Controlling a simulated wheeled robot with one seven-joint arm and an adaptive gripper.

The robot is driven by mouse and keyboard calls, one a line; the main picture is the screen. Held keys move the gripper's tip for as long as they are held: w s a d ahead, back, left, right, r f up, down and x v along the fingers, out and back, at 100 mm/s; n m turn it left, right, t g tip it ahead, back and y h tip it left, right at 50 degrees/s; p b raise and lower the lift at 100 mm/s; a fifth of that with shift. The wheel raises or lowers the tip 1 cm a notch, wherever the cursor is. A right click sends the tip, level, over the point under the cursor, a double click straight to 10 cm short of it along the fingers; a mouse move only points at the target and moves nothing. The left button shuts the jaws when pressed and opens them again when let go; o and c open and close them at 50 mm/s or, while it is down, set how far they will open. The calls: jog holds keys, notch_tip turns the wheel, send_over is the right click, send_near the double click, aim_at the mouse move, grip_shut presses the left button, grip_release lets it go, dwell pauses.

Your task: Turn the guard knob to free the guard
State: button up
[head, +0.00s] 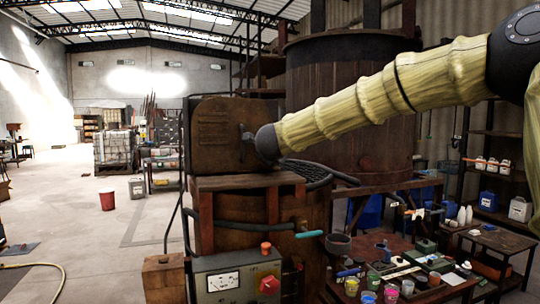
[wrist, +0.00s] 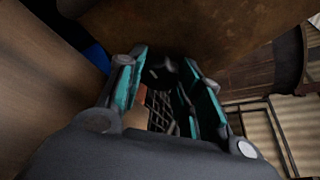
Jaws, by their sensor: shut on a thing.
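My gripper (wrist: 165,80) shows in the wrist view with its teal-and-dark fingers reaching forward. It is shut on a small dark thing between the fingertips, which I take to be the guard knob (wrist: 160,70); its shape and turn angle are hard to make out. In the head view my gripper (head: 247,134) is at the right part of the front face of a rusty brown box with slots, which looks like the guard (head: 210,125). The knob itself is hidden there by the gripper and wrist. A brown rusty surface (wrist: 235,60) fills the upper wrist view.
The box sits above a wooden vat (head: 240,208) with a teal-handled pipe (head: 308,234). A grey control box (head: 235,283) with a red switch stands in front. A bench of paint pots (head: 400,285) is at lower right. The floor at left is mostly clear.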

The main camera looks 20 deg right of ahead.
jog(key=o, duration=1)
jog(key=shift+d+f, duration=0.1)
jog(key=shift+o, duration=0.2)
jog(key=v, duration=1.2)
